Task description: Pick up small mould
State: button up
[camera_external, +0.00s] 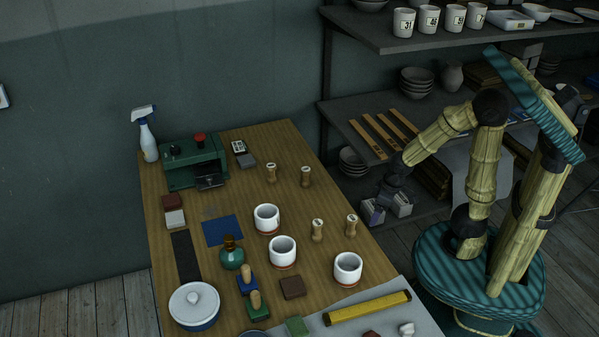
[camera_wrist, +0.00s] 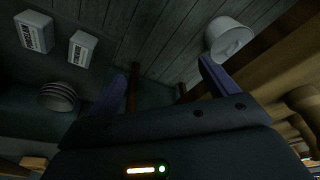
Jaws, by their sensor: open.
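Two pale labelled blocks show at the upper left of the wrist view. The right one looks smaller and is likely the small mould (camera_wrist: 82,48); the larger block (camera_wrist: 35,31) lies to its left. Their lettering is hard to read. My gripper (camera_wrist: 163,76) is open and empty, with its purple fingers apart; the blocks are outside the gap, beyond the left finger. In the external view my gripper (camera_external: 378,207) hangs low by the lower shelf, beside pale blocks (camera_external: 402,204) partly covered by it.
Stacked bowls (camera_wrist: 57,96) stand near the blocks in the wrist view. A white bucket (camera_wrist: 229,37) stands on the wooden floor beyond the right finger. The work table (camera_external: 335,205), with cups and tools, is left of my arm. Shelf boards (camera_external: 345,125) rise behind it.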

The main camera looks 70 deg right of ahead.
jog(key=shift+o, duration=0.5)
jog(key=w+d+r+m+p, duration=0.3)
jog(key=d+r+p, duration=0.1)
jog(key=d+p, duration=0.1)
jog(key=w+a+r+m+p, duration=0.1)
jog(key=w+a+r+p, duration=0.2)
jog(key=a+r+p, duration=0.25)
jog(key=s+a+r+n+g+p, duration=0.1)
jog(key=a+r+p, duration=0.3)
jog(key=a, duration=0.6)
jog(key=s+a+r+n+p, duration=0.1)
jog(key=s+a+r+p, duration=0.2)
jog(key=a, duration=0.7)
jog(key=s+a+r+g+p, duration=0.1)
jog(key=s+a+r+p, duration=0.1)
jog(key=a+r+p, duration=0.4)
jog(key=a+p, duration=0.2)
jog(key=a, duration=0.3)
jog(key=shift+r+n+g, duration=0.2)
jog(key=shift+n+g, duration=0.1)
jog(key=shift+n, duration=0.1)
